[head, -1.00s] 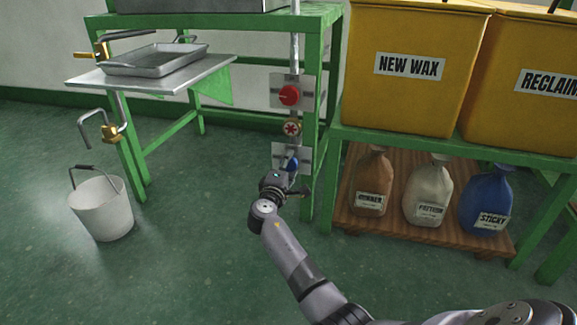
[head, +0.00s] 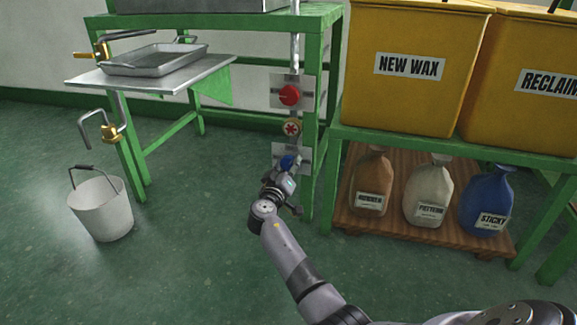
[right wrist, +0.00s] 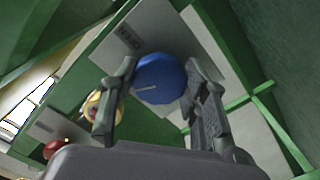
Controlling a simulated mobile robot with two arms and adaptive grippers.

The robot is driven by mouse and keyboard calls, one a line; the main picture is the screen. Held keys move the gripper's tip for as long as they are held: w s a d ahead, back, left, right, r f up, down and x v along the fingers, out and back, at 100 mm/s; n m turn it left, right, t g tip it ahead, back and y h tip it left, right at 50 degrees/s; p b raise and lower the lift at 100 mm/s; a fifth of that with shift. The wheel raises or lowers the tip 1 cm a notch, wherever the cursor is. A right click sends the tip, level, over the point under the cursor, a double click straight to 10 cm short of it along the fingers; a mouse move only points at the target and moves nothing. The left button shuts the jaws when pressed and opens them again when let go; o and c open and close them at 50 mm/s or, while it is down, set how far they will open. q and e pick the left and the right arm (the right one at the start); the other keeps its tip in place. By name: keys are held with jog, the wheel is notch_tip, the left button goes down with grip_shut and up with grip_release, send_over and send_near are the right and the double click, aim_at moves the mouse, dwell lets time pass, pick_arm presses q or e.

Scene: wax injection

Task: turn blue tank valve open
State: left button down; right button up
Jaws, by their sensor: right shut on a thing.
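The blue valve knob (head: 287,161) sits on a pale plate, lowest on the vertical pipe at the green stand. In the right wrist view the blue knob (right wrist: 161,78) lies between the two fingers, with a light line on its face and lettering on the plate behind it. My right gripper (head: 289,170) reaches up to the knob from below, and in the wrist view my right gripper (right wrist: 160,90) is shut on it, a finger on either side. The gripper covers the lower part of the knob in the head view. My left gripper is not in view.
Above are a small valve wheel (head: 292,128) and a red knob (head: 289,95). A green stand leg (head: 312,190) is close on the right. Sacks stand on a wooden pallet (head: 420,233) under yellow tanks. A white bucket (head: 102,212) stands left. The floor between is clear.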

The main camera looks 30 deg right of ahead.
aim_at(288, 158)
jog(key=m, duration=1.2)
dwell(0.7)
jog(key=o, duration=1.1)
jog(key=shift+o, duration=0.2)
notch_tip(288, 158, up, 10)
jog(key=shift+f, duration=0.1)
